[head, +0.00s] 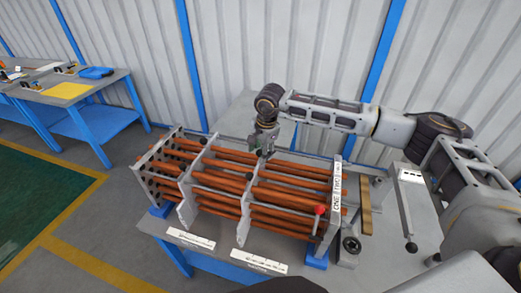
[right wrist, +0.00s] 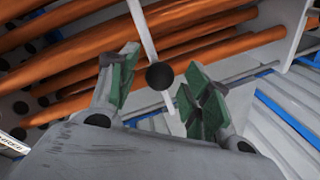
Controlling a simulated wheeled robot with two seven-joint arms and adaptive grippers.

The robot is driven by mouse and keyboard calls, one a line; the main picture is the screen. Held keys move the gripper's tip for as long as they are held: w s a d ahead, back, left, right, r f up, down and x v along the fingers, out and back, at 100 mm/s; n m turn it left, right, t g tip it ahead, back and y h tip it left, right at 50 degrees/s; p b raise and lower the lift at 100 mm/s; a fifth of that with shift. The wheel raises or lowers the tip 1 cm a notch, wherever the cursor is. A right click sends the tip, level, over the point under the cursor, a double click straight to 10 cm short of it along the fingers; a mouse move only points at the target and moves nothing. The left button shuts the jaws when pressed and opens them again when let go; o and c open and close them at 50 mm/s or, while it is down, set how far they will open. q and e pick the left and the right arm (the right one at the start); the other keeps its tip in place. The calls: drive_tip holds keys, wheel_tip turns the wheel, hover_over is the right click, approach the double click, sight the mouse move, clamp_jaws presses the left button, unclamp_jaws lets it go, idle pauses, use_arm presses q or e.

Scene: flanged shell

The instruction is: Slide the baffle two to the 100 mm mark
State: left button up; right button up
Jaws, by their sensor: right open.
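A bundle of copper-coloured tubes (head: 285,190) runs lengthwise through two pale upright baffles. The left baffle (head: 188,205) stands near the left end plate; the right baffle (head: 243,226) stands near the middle. No label on either plate tells which is baffle two. My right gripper (head: 262,150) is above the bundle at the top of the right baffle. In the right wrist view my right gripper (right wrist: 160,92) is open, with a black ball knob (right wrist: 159,75) between its green-padded fingers, apparently clear of both. A thin pale plate edge (right wrist: 142,30) shows behind the knob. My left gripper is out of view.
White scale strips (head: 190,238) lie along the table's front edge, their marks too small to read. A right end plate (head: 334,205) carries lettering and a red knob (head: 320,210). A wooden bar (head: 366,207) stands right of it. A workbench (head: 75,95) is far left.

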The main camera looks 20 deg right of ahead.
clamp_jaws()
idle(0.4)
